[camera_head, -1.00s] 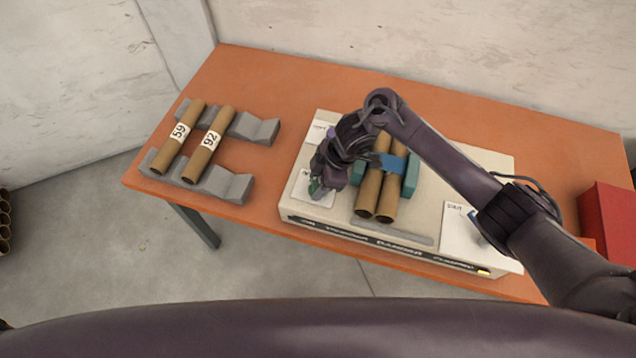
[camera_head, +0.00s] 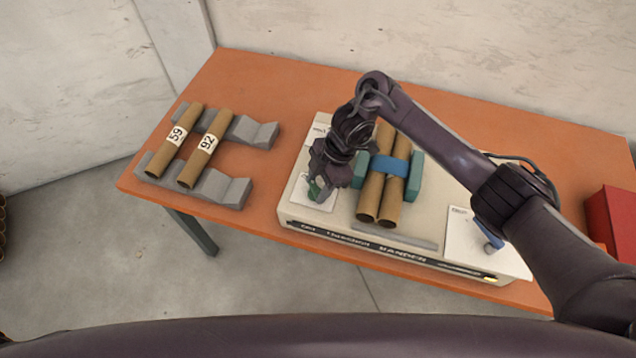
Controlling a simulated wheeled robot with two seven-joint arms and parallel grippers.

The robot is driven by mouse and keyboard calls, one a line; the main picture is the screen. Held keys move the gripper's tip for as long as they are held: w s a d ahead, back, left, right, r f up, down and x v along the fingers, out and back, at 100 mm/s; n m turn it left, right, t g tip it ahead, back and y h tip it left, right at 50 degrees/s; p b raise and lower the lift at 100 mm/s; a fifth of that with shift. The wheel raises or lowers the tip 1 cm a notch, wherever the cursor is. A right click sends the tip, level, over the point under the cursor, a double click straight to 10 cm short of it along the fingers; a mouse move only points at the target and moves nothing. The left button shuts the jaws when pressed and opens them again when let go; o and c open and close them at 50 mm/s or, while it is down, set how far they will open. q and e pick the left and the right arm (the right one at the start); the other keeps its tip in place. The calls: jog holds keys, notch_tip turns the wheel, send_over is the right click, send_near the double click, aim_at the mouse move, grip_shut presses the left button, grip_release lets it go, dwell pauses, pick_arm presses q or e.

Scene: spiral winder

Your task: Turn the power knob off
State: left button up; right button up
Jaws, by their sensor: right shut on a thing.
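The spiral winder machine (camera_head: 420,242) is a cream box on the orange table. A small green knob (camera_head: 313,190) stands on a white label plate (camera_head: 322,199) at the machine's left front. My right gripper (camera_head: 315,186) reaches down from above and is shut on the green knob; its fingers hide part of the knob. A blue lever or knob (camera_head: 490,235) stands on another white plate (camera_head: 468,240) at the front right. My left gripper is not in view.
Two cardboard tubes (camera_head: 371,198) lie side by side on the machine, crossed by a blue band (camera_head: 390,166) between teal blocks (camera_head: 415,178). Two numbered tubes (camera_head: 187,138) rest on grey cradles (camera_head: 220,188) at left. A red box (camera_head: 610,220) stands at right.

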jog(key=o, duration=1)
jog(key=p+v, duration=0.1)
jog(key=v, duration=0.7)
jog(key=shift+f, duration=0.1)
